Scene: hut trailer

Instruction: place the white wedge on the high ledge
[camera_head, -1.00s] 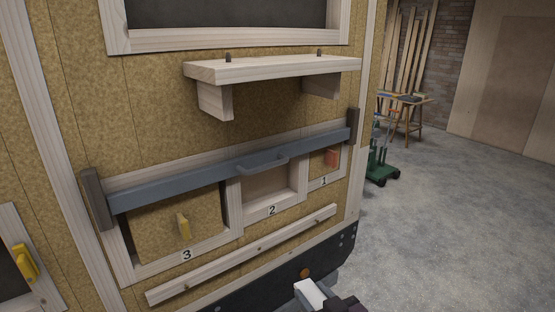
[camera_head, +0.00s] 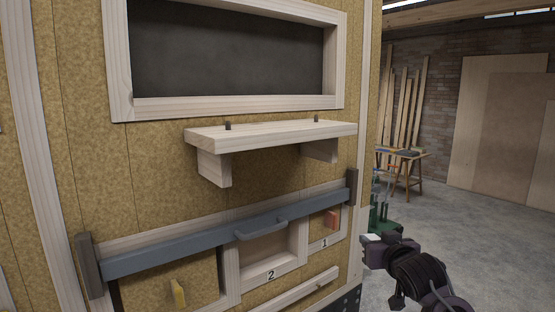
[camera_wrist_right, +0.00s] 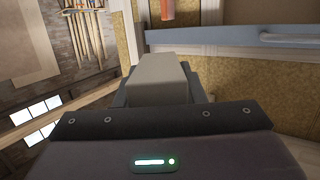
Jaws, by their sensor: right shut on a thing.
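The white wedge (camera_head: 372,238) is at the tip of my right gripper (camera_head: 378,241), low at the right in the head view. The right gripper is shut on it; the wedge also shows as a pale block (camera_wrist_right: 160,80) in the right wrist view. The high ledge (camera_head: 270,133) is a wooden shelf on brackets below the dark window, with two dark pegs on top. The gripper is below and to the right of the ledge, apart from it. My left gripper is not in view.
A grey-blue bar (camera_head: 215,235) with a handle crosses the numbered compartments below the ledge, held by dark brackets at its ends. The ledge's top is clear apart from the pegs.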

